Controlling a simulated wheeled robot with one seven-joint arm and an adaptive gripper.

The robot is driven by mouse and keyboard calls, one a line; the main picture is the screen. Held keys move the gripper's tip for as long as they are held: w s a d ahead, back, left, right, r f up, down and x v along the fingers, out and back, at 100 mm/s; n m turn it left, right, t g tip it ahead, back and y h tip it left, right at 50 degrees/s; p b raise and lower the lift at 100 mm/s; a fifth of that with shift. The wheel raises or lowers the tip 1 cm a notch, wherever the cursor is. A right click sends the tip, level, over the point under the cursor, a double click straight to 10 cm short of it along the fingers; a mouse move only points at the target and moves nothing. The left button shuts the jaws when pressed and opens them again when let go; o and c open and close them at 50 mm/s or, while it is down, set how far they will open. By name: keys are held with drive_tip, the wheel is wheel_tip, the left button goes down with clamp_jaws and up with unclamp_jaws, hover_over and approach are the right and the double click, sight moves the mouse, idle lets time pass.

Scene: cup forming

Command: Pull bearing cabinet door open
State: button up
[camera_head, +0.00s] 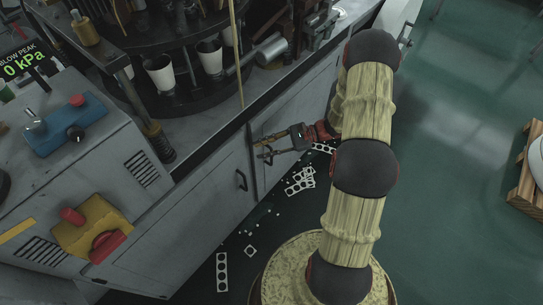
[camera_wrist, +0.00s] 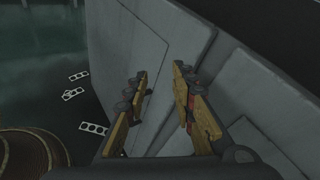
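The grey cabinet has door panels along its front. The left door panel (camera_head: 205,205) carries a dark handle (camera_head: 241,180) and looks shut. My gripper (camera_head: 263,149) is in front of the panel just right of that handle, close to the cabinet face. In the wrist view the two fingers of my gripper (camera_wrist: 160,75) are apart, with grey cabinet panel (camera_wrist: 165,45) showing between them. A small dark piece shows by the left finger; I cannot tell if it is a handle. Nothing is seen held. Contact with the panel cannot be told.
White punched strips (camera_head: 300,181) and scraps lie on the green floor below my gripper. The machine with cups (camera_head: 160,72) stands on the cabinet top. A control box (camera_head: 75,150) is at left.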

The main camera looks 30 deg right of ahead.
drive_tip(key=d+f+m+t+h, duration=0.2)
drive_tip(key=d+f+m+t, duration=0.35)
drive_tip(key=f, duration=0.35)
drive_tip(key=d+f+m+t+h, duration=0.2)
drive_tip(key=d+f+m+t, duration=0.35)
drive_tip(key=f, duration=0.35)
drive_tip(key=b, duration=0.1)
hover_over(271, 164)
drive_tip(key=shift+w+d+f+g, duration=0.25)
drive_tip(key=shift+f+g, duration=0.05)
drive_tip(key=shift+g, duration=0.1)
clamp_jaws()
